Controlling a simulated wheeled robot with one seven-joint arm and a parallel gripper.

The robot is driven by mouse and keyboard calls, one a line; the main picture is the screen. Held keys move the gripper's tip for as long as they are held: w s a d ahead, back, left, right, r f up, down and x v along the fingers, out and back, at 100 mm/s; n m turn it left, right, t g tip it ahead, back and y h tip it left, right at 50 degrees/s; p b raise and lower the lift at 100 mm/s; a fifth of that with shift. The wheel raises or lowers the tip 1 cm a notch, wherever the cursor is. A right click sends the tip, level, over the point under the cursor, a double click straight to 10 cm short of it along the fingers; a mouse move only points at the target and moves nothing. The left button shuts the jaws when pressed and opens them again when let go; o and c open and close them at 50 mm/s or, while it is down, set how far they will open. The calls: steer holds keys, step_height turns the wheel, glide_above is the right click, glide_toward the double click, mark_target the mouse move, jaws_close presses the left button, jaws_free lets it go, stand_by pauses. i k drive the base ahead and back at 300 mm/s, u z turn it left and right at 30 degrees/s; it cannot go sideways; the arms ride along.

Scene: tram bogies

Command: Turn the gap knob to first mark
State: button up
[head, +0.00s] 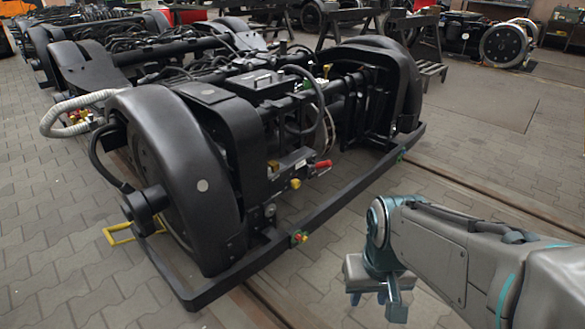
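A black tram bogie (180,135) fills the middle of the head view. No part on it can be picked out for sure as the gap knob, and no marks can be read at this size. A small yellow and red fitting (300,237) sits on its low front rail. A red-ended part (322,166) and a small yellow part (295,184) sit higher, between the wheel covers. My gripper (378,300) hangs at the lower right, in front of the bogie and apart from it. Its fingers are small and seen at an angle, so their opening is unclear.
The bogie's low rail (350,190) runs along its near side. A grey hose (70,108) and a yellow bracket (122,235) stick out at the left. More bogies and dark stands (428,72) are behind. The paved floor (480,130) at right is clear, with a rail groove crossing it.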

mark_target(295, 184)
steer(key=u, duration=0.3)
steer(key=i, duration=0.8)
steer(key=z, duration=0.7)
steer(key=i, duration=0.45)
steer(key=z, duration=0.35)
